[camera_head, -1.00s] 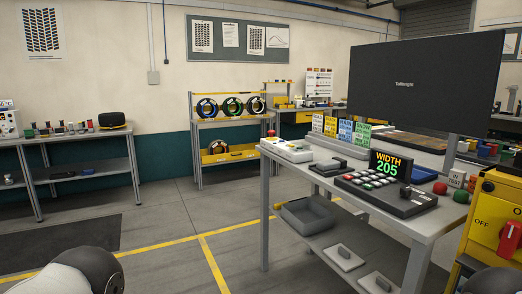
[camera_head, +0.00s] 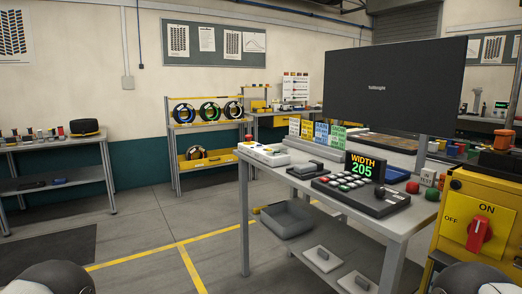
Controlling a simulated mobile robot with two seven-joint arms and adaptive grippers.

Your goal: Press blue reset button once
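I cannot make out a blue reset button for certain. A black keypad console (camera_head: 362,193) with rows of small buttons, at least one red and one green, lies on the grey workbench (camera_head: 402,224). A display (camera_head: 365,167) reading "WIDTH 205" stands at its back edge. A yellow switch box (camera_head: 478,218) with a red rotary knob, marked ON and OFF, stands at the right. Rounded parts of my arms show at the bottom left and bottom right corners. Neither of my grippers is in view.
A large dark monitor (camera_head: 395,85) stands over the bench. A white panel (camera_head: 264,154) lies at the bench's left end. A grey bin (camera_head: 287,220) sits on the lower shelf. The floor at left centre is clear.

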